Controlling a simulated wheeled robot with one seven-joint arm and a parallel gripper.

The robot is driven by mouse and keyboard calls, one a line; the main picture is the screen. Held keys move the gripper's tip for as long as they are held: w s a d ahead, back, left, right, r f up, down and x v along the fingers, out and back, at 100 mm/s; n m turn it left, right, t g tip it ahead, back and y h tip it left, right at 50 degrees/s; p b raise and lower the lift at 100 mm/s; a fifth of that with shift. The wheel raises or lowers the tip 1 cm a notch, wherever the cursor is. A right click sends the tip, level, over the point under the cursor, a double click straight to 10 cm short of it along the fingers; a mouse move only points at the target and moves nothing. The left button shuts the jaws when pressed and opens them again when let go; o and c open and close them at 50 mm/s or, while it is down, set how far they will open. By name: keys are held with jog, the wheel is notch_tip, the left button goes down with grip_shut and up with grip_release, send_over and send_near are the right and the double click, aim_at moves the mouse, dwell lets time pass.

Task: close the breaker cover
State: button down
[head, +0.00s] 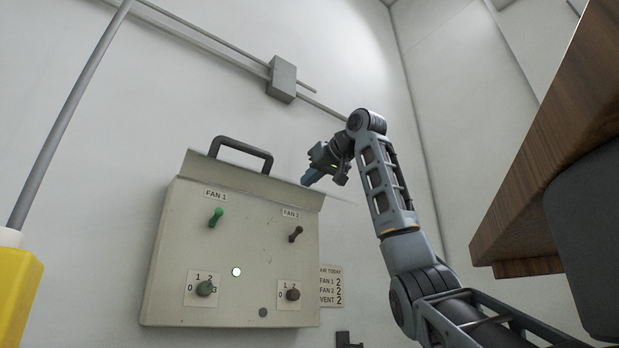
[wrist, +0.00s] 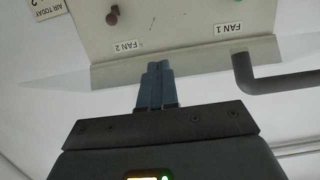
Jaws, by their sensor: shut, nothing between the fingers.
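A beige control box (head: 235,255) is fixed to the white wall. Its cover (head: 230,170) is a flap along the box's top edge, raised clear of the front, so the switches are exposed. A black bar handle (head: 241,150) stands on the flap; part of it shows at the right in the wrist view (wrist: 275,84). My gripper (head: 309,180) is shut and empty at the flap's right end. In the wrist view its blue fingers (wrist: 157,68) are together, tips over the flap's edge strip below the FAN 2 label. I cannot tell whether they touch it.
The box front has a green toggle (head: 216,217), a brown toggle (head: 296,234), two knobs and a lit lamp (head: 236,272). A note (head: 331,286) hangs at its right. A wooden cabinet (head: 560,130) is at right, a yellow object (head: 15,290) at left.

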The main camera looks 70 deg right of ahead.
jog(key=w+d+f+t+h+b, duration=0.2)
jog(key=w+d+f+t+b, duration=0.1)
jog(key=f, duration=0.6)
jog(key=w+d+f+t+h+b, duration=0.3)
jog(key=w+f+t+b, duration=0.2)
jog(key=w+f+b, duration=0.2)
jog(key=shift+w+d+f+t+b, duration=0.2)
jog(key=shift+w+f+t+b, duration=0.1)
jog(key=shift+f+b, duration=0.65)
jog(key=shift+s+f, duration=0.1)
jog(key=shift+f, duration=0.05)
